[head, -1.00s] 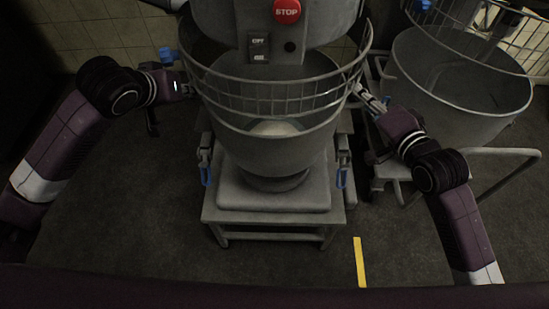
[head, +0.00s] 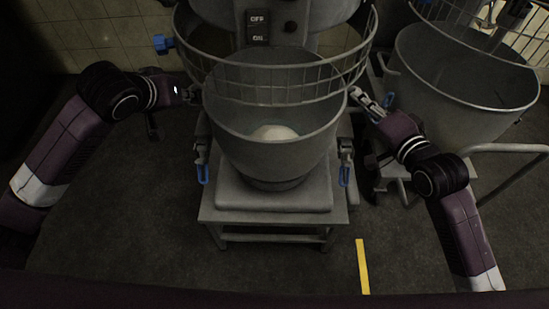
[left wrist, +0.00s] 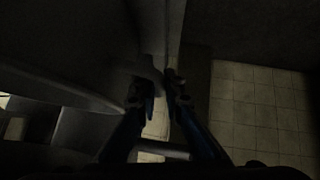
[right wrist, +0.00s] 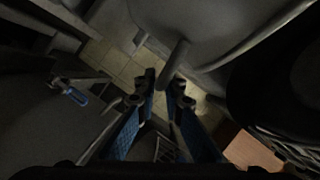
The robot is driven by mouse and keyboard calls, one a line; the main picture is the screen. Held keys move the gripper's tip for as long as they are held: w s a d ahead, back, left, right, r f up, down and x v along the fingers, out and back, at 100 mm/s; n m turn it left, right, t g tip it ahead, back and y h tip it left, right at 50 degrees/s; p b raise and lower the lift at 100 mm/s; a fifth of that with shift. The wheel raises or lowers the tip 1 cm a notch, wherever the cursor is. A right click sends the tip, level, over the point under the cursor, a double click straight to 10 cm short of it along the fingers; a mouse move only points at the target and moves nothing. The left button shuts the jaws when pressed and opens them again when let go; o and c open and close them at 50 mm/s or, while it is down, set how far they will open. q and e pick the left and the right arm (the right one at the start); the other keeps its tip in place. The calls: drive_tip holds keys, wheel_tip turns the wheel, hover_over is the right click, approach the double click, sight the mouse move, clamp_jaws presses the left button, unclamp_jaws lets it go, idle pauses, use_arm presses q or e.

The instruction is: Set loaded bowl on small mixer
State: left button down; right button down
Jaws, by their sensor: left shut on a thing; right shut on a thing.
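The grey metal bowl (head: 275,158) stands upright in the head view with a pale rounded load (head: 274,133) inside. It is directly over the base plate (head: 238,195) of the small mixer; whether it bears fully on it I cannot tell. The mixer's wire guard (head: 270,90) crosses in front of the bowl's far rim. My left gripper (head: 193,94) is shut at the bowl's left side; the left wrist view (left wrist: 160,85) is dark. My right gripper (head: 357,95) is shut at the bowl's right side, around a short peg (right wrist: 174,62) in the right wrist view.
Latches with blue handles hang left (head: 202,172) and right (head: 344,174) of the bowl. The mixer's OFF/ON switch (head: 258,28) is above. A larger bowl (head: 460,90) with a curved rail (head: 510,150) stands at right. The front floor is clear, with a yellow stripe (head: 362,266).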

use_arm(q)
drive_tip(key=shift+w+f+b, duration=0.1)
drive_tip(key=shift+f+b, duration=0.05)
drive_tip(key=shift+b, duration=0.15)
drive_tip(key=c, duration=2.4)
unclamp_jaws()
drive_tip(key=shift+f, duration=0.2)
use_arm(e)
drive_tip(key=c, duration=2.4)
unclamp_jaws()
drive_tip(key=shift+f, duration=0.4)
use_arm(q)
drive_tip(key=o, duration=0.4)
drive_tip(key=shift+s+r, duration=0.1)
drive_tip(key=shift+s, duration=0.15)
drive_tip(key=shift+c, duration=0.2)
use_arm(e)
drive_tip(key=o, duration=0.4)
drive_tip(key=shift+s+r, duration=0.15)
drive_tip(key=shift+c, duration=0.2)
drive_tip(key=shift+s+d, duration=0.2)
drive_tip(key=shift+s, duration=0.3)
use_arm(q)
drive_tip(key=v, duration=1.1)
drive_tip(key=shift+s+r, duration=0.25)
drive_tip(key=shift+s, duration=0.05)
use_arm(e)
drive_tip(key=v, duration=1.1)
